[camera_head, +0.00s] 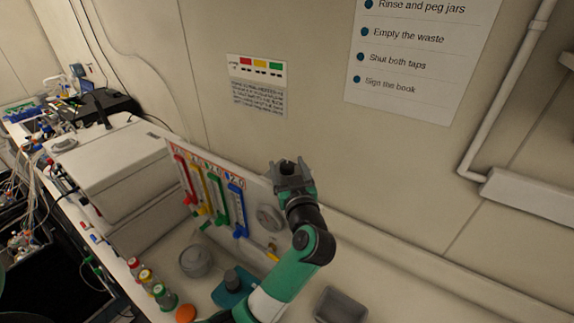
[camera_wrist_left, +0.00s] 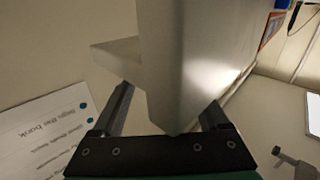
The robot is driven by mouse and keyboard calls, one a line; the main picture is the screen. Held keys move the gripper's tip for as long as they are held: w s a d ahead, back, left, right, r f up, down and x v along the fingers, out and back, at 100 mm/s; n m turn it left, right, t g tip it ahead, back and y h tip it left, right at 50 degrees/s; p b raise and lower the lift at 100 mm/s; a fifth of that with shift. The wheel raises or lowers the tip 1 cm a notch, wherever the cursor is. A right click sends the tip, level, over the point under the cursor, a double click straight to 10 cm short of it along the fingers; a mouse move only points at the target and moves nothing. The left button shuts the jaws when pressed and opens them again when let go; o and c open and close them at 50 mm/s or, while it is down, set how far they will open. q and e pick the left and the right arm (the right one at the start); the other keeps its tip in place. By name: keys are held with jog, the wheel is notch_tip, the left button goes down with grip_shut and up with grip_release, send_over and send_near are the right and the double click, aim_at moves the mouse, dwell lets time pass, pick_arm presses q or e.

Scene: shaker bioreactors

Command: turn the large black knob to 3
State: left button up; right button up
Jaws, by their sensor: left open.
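A dark knob-like cylinder (camera_head: 233,279) stands on a teal block (camera_head: 230,294) on the bench, left of my left forearm in the head view. I cannot tell whether it is the large black knob, and no number scale is readable on it. My left gripper (camera_head: 291,166) is open, raised by the wall above the right end of the white flowmeter panel (camera_head: 256,189). It is well above and apart from the cylinder. In the left wrist view, a pale slab (camera_wrist_left: 182,65) fills the space beyond and between the open fingers (camera_wrist_left: 165,105); contact cannot be told. My right gripper is out of view.
The panel carries several coloured flowmeters and a grey round dial (camera_head: 270,218). A grey round pot (camera_head: 196,261), capped bottles (camera_head: 148,279), an orange disc (camera_head: 186,313) and a grey tray (camera_head: 341,306) are on the bench.

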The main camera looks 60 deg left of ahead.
pick_arm(q)
jog(key=shift+w+a, duration=0.1)
jog(key=shift+a, duration=0.4)
grip_shut()
jog(key=m+t+p, duration=0.1)
jog(key=t+p, duration=0.1)
jog(key=p, duration=0.3)
jog(key=m+t+h+p, duration=0.1)
jog(key=t+p, duration=0.1)
jog(key=p, duration=0.4)
jog(key=shift+r+m+h, duration=0.3)
jog(key=shift+m, duration=0.1)
jog(key=shift+f+m+t+h+p, duration=0.2)
jog(key=shift+m+t+h+p, duration=0.25)
jog(key=shift+t, duration=0.35)
jog(key=shift+f+m+t+h, duration=0.1)
jog(key=shift+m+t+h, duration=0.85)
jog(key=shift+m+t, duration=0.3)
jog(key=shift+t, duration=0.25)
grip_release()
